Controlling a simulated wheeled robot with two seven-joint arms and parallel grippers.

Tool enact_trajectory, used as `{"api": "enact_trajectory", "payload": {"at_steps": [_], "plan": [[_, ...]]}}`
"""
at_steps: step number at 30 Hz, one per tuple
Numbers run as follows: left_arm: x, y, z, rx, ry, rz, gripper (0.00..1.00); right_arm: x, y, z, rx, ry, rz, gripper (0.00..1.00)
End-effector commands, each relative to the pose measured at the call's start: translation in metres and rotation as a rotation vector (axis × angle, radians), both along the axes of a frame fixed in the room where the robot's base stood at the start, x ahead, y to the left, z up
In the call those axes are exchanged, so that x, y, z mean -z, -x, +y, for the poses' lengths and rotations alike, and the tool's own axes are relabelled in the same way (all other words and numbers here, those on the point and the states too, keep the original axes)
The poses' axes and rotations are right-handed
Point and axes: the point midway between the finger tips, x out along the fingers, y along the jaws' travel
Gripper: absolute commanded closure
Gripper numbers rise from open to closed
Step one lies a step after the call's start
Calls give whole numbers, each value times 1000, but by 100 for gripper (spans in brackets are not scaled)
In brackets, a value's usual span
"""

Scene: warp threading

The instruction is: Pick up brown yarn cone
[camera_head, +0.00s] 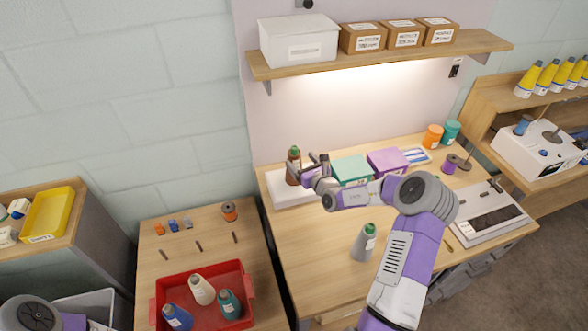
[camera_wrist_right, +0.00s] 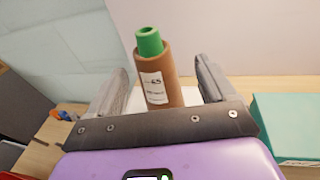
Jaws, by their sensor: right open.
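The brown yarn cone (camera_head: 293,169) stands upright on a white tray (camera_head: 290,197) at the back left of the main table. It has a green top and a white label. In the right wrist view the brown yarn cone (camera_wrist_right: 157,80) stands between the two fingers. My right gripper (camera_head: 318,160) is open with its fingers on either side of the cone; it also shows in the right wrist view (camera_wrist_right: 163,90). I see a gap on both sides and no clear contact. My left gripper is not in view; only a piece of my arm shows at the bottom left.
A teal box (camera_head: 351,170) and a purple box (camera_head: 388,162) stand right of the cone. A grey cone (camera_head: 363,243) stands near the table's front. A red crate (camera_head: 246,282) holds several cones at lower left. A wooden shelf (camera_head: 380,55) hangs above.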

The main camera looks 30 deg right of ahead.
Motion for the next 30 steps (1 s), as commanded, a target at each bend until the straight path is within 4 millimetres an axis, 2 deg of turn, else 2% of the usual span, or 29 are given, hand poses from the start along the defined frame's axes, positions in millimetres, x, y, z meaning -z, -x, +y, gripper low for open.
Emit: {"api": "enact_trajectory", "payload": {"at_steps": [4,9,18,30], "plan": [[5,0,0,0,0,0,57,3,-24,6,-1,-4,-2,16],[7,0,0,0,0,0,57,6,-41,5,-2,-2,0,16],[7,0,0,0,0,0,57,5,-44,5,-2,0,1,16],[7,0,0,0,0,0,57,5,-44,5,-2,0,1,78]]}}
